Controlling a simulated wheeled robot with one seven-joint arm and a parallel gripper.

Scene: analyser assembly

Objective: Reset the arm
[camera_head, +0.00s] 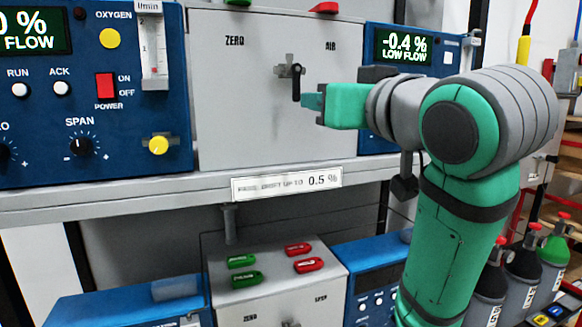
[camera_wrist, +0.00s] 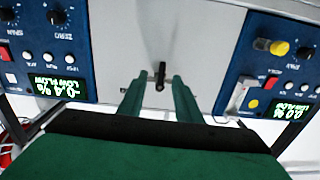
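My green arm reaches in from the right in the head view. My gripper (camera_head: 312,101) points left at the grey panel (camera_head: 235,130), just right of its black valve handle (camera_head: 296,82). The handle points downward, between the ZERO and AIR labels. In the wrist view, the two green fingers of my gripper (camera_wrist: 157,88) stand apart with nothing held between them. The handle (camera_wrist: 160,76) shows in line with the gap, near the fingertips. I cannot tell whether either finger touches it.
Blue analysers flank the panel, the oxygen one (camera_head: 90,150) left and another (camera_head: 380,140) right. A shelf (camera_head: 110,200) with a label strip (camera_head: 287,184) runs below. Under it stands a grey box (camera_head: 275,285) with red and green tags. Gas cylinders (camera_head: 522,265) stand at the right.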

